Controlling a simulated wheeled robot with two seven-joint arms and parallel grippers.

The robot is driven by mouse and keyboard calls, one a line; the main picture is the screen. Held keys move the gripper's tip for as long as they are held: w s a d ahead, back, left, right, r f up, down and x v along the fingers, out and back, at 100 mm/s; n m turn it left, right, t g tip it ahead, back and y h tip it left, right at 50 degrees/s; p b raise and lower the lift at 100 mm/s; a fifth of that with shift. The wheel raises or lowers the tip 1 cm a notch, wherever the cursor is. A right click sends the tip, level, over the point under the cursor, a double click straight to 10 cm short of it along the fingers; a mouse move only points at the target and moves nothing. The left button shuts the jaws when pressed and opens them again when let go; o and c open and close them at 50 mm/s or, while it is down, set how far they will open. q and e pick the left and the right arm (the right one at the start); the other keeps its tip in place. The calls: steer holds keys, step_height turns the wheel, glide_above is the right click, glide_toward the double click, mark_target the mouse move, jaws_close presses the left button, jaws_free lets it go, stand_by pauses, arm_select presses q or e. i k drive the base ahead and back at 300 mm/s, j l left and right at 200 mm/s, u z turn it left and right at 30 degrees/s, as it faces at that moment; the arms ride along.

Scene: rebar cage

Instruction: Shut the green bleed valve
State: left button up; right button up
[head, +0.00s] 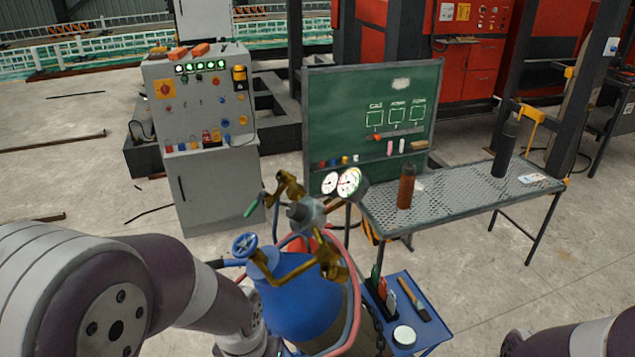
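A green lever handle (254,206), which I take to be the green bleed valve's, sticks out to the lower left of a brass fitting (289,187). It is near the top of the blue gas cylinder (295,300). I cannot tell from this view whether the valve is open or shut. A blue handwheel (244,245) sits lower left on a second brass fitting (328,258). Two round white-faced gauges (349,184) are to the right. My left arm comes in low on the left, beside the cylinder, and its gripper is out of view. Only a piece of my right arm shows at bottom right.
Red and blue hoses (353,290) loop around the cylinder. A small blue tray (417,328) with tools and a round white item stands right of it. A perforated metal table (465,192) holds a brown bottle (406,187). A grey control cabinet (220,190) and green chalkboard (345,95) stand behind.

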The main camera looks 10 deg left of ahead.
mark_target(255, 204)
steer(key=k+j+z, duration=0.2)
steer(key=k+j, duration=0.4)
steer(key=j+z, duration=0.2)
steer(key=j, duration=0.2)
steer(key=k+j+z, duration=0.15)
steer(key=j, duration=0.25)
steer(key=k+j+z, duration=0.2)
steer(key=j, duration=0.2)
steer(key=k+j+z, duration=0.15)
steer(key=j, duration=0.25)
steer(key=k+j+z, duration=0.2)
steer(key=j, duration=0.15)
steer(key=i+j+z, duration=0.15)
steer(key=j, duration=0.25)
steer(key=i+j+z, duration=0.15)
steer(key=j, duration=0.3)
steer(key=i+j+z, duration=0.15)
steer(key=j, duration=0.25)
steer(key=i+j+z, duration=0.15)
steer(key=j, duration=0.35)
steer(key=i+j+z, duration=0.15)
steer(key=j, duration=0.3)
steer(key=i+j, duration=0.1)
steer(key=k+z, duration=0.1)
steer(key=k+j, duration=0.05)
steer(key=k, duration=0.05)
